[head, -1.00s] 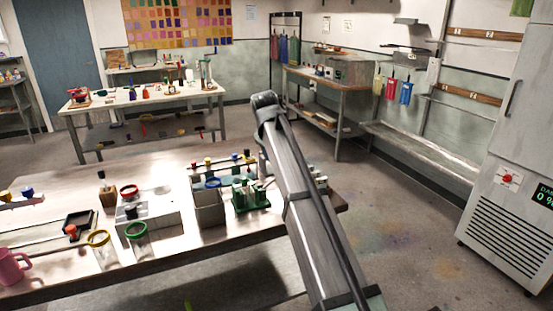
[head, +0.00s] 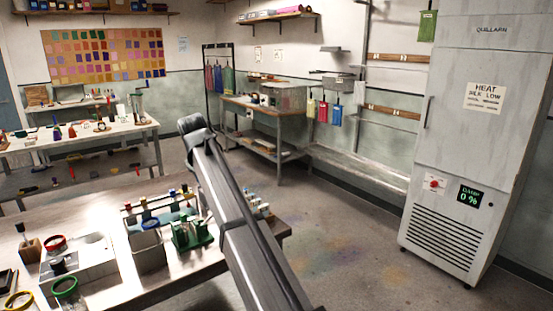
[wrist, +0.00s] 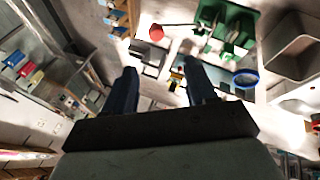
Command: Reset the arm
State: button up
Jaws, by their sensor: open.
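My gripper (wrist: 159,70) shows in the wrist view as two dark blue fingers held well apart, with nothing between them. In the head view, my arm reaches up from the bottom edge over the right end of the front workbench (head: 110,205), and the gripper itself cannot be made out. Beyond the fingers in the wrist view are a green rack (wrist: 228,28), a grey bin (wrist: 295,45) and a blue ring (wrist: 245,78), all apart from the fingers as far as I can tell.
The front workbench carries the green rack (head: 190,234), the grey bin (head: 148,252) and several coloured-rim vessels. A tall grey cabinet (head: 470,140) stands at the right. The stained floor (head: 340,250) between bench and cabinet is clear. A second table (head: 85,138) stands behind.

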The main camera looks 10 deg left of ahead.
jog(key=s+d+f+m+g+h, duration=0.15)
jog(key=s+d+f, duration=0.35)
jog(key=d+f, duration=0.95)
jog(key=s+d+f+m+g+h, duration=0.2)
jog(key=s+d+f, duration=0.45)
jog(key=f, duration=1.45)
jog(key=s+d+f+m+g, duration=0.1)
jog(key=s+d+f+g, duration=0.25)
jog(key=d+f, duration=1.15)
jog(key=s+d+f+m+g, duration=0.15)
jog(key=s+d+f, duration=0.25)
jog(key=s+f, duration=0.4)
jog(key=s+d+f+m+g, duration=0.1)
jog(key=s+d+f+m, duration=0.1)
jog(key=s+d+f, duration=0.45)
jog(key=s+d+f+m+g+y, duration=0.1)
jog(key=s+f+m, duration=0.1)
jog(key=s, duration=0.9)
jog(key=s+d+f+m+g+y, duration=0.2)
jog(key=s+f, duration=0.3)
jog(key=s, duration=0.5)
jog(key=shift+s+d+f+m, duration=0.25)
jog(key=shift+s+m, duration=0.15)
jog(key=shift+m, duration=0.1)
